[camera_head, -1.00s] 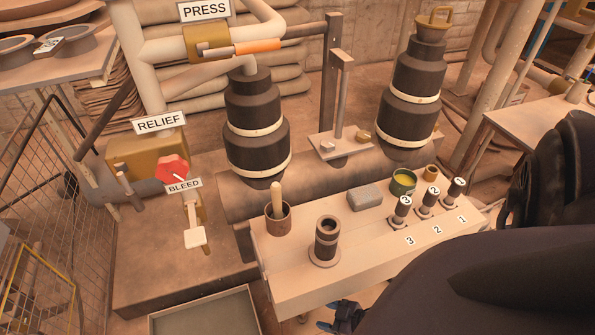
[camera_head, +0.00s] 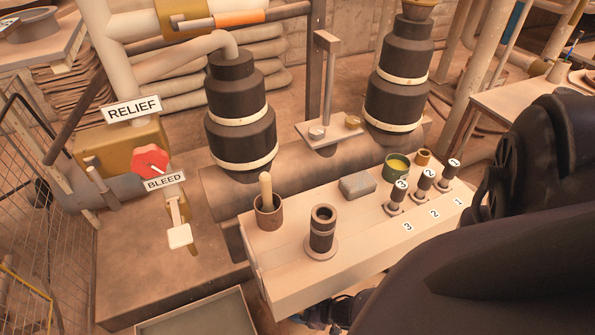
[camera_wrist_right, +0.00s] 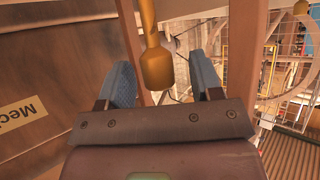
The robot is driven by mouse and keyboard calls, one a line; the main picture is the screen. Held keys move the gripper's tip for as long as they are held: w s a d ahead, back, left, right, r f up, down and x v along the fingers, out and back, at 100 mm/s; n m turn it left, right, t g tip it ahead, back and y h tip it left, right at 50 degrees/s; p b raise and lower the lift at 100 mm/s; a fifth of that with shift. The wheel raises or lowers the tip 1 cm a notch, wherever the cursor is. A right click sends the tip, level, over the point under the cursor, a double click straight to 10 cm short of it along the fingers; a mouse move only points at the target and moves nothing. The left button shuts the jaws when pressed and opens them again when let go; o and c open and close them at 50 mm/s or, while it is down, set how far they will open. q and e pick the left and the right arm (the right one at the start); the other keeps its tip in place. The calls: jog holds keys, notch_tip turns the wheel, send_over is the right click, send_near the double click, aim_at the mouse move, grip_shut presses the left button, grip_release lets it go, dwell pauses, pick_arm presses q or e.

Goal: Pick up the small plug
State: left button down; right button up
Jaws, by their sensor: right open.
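Three small black plugs stand upright in a row at the right end of the pale bench (camera_head: 290,285), tagged 3 (camera_head: 396,200), 2 (camera_head: 421,188) and 1 (camera_head: 447,176). They look alike in size; I cannot tell which one is the small plug. My right gripper shows in the right wrist view (camera_wrist_right: 160,80) with its two blue fingers spread apart. A brass-coloured rod with a thicker end (camera_wrist_right: 156,65) shows between the fingers, but nothing is gripped. In the head view the right gripper is low, by the bench's front edge, mostly hidden. My left gripper is not in view.
A black hollow cylinder (camera_head: 322,232), a cup with a wooden handle (camera_head: 268,212), a grey block (camera_head: 357,186), a green tin (camera_head: 396,167) and a brass ring (camera_head: 423,157) stand on the bench. Two black stacked cylinders (camera_head: 240,120) (camera_head: 398,85) rise behind. My right arm covers the lower right.

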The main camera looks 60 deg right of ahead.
grip_shut()
dwell(0.3)
